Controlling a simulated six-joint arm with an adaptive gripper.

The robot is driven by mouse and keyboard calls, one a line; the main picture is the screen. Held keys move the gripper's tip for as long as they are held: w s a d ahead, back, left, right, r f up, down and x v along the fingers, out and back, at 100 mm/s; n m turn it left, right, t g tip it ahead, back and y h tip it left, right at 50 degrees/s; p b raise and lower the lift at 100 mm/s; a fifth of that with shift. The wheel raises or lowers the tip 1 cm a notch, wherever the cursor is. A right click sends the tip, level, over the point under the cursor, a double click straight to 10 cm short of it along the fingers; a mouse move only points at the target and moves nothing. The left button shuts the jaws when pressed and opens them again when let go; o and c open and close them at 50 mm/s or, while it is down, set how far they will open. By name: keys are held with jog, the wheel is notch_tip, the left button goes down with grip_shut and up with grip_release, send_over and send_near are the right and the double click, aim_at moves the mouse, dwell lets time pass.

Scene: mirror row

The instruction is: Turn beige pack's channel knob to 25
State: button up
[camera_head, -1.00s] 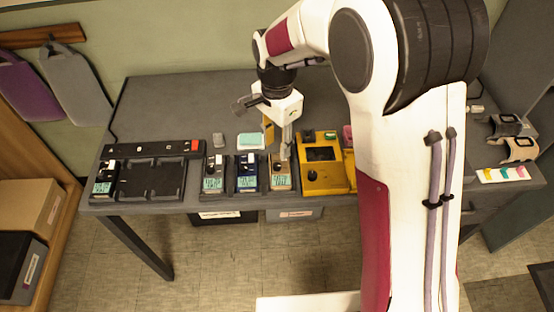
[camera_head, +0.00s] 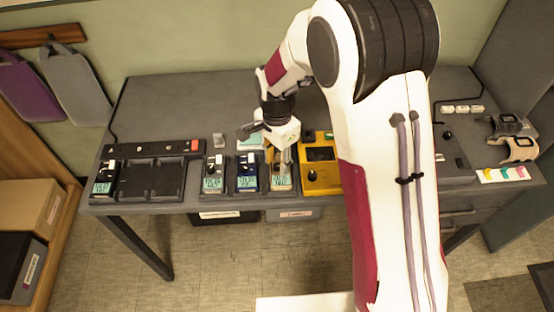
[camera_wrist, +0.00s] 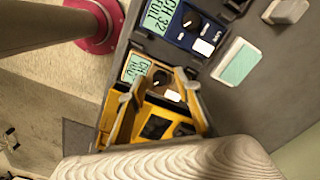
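The beige pack (camera_head: 281,183) stands in the row on the desk, between the blue pack and the yellow unit. In the wrist view the beige pack (camera_wrist: 130,77) shows a green display, whose digits I cannot read surely. Its dark channel knob (camera_wrist: 162,79) is beside the display. My gripper (camera_head: 280,158) is over the back end of the beige pack and points down. In the wrist view my gripper (camera_wrist: 158,82) has its yellowish fingers apart, one on either side of the knob. I cannot tell whether they touch it.
The blue pack (camera_head: 247,184) and grey pack (camera_head: 212,184) stand close on the left. The yellow unit (camera_head: 323,184) is close on the right. A black charger tray (camera_head: 152,182) is farther left. A teal-topped box (camera_wrist: 238,64) lies behind the row.

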grip_shut()
jog(key=shift+n, duration=0.4)
jog(key=n, duration=1)
jog(key=shift+n, duration=1.7)
